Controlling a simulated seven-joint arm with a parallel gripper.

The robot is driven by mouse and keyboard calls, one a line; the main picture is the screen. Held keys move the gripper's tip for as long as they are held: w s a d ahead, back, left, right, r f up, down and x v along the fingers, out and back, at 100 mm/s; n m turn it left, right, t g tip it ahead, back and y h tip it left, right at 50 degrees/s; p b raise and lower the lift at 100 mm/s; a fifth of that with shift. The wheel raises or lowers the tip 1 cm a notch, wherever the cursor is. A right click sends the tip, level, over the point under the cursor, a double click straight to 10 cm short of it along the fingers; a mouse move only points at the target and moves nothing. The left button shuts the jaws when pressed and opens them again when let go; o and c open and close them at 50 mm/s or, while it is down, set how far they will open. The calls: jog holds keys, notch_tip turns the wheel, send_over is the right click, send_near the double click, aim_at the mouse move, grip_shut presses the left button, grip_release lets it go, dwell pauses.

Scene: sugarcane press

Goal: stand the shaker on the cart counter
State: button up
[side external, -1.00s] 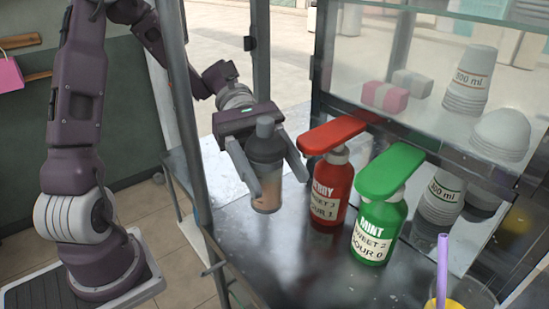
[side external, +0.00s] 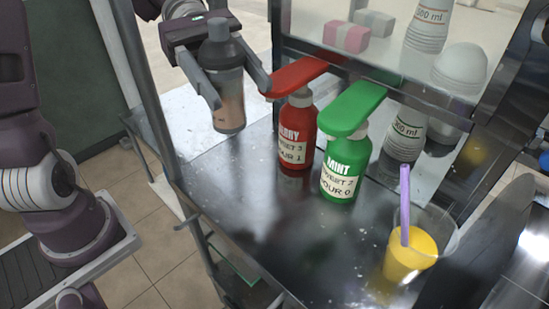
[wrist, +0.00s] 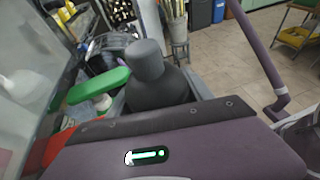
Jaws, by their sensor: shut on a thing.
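The shaker (side external: 228,88), with a dark cap and a clear lower body holding something brownish, is upright between the fingers of my gripper (side external: 236,88) in the side view. My gripper is shut on it. In the wrist view the shaker (wrist: 158,88) shows dark grey, just beyond the gripper body. The cart counter (side external: 225,185) is a shiny metal surface below and in front of it. I cannot tell whether the shaker's base touches the counter.
A red-topped bottle (side external: 296,135) and a green-topped mint bottle (side external: 345,170) stand right of the shaker. A glass of yellow juice with a purple straw (side external: 410,250) stands at the front right. The counter's left front is clear.

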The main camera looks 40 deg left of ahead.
aim_at(232, 60)
notch_tip(232, 60, up, 3)
jog(key=shift+r, duration=0.1)
jog(key=w+a, duration=0.6)
jog(key=a, duration=0.4)
notch_tip(232, 60, down, 16)
jog(key=shift+s+d+r+x, duration=0.15)
jog(key=shift+r+x, duration=0.25)
jog(key=shift+x, duration=2.7)
jog(key=shift+s+d+r+x, duration=0.15)
jog(key=shift+r+x, duration=0.3)
jog(key=shift+x, duration=2.65)
jog(key=shift+s+d+r+x, duration=0.15)
jog(key=shift+r+x, duration=0.25)
jog(key=shift+x, duration=2.7)
jog(key=shift+f, duration=0.15)
jog(key=o, duration=1.4)
jog(key=shift+c, duration=0.2)
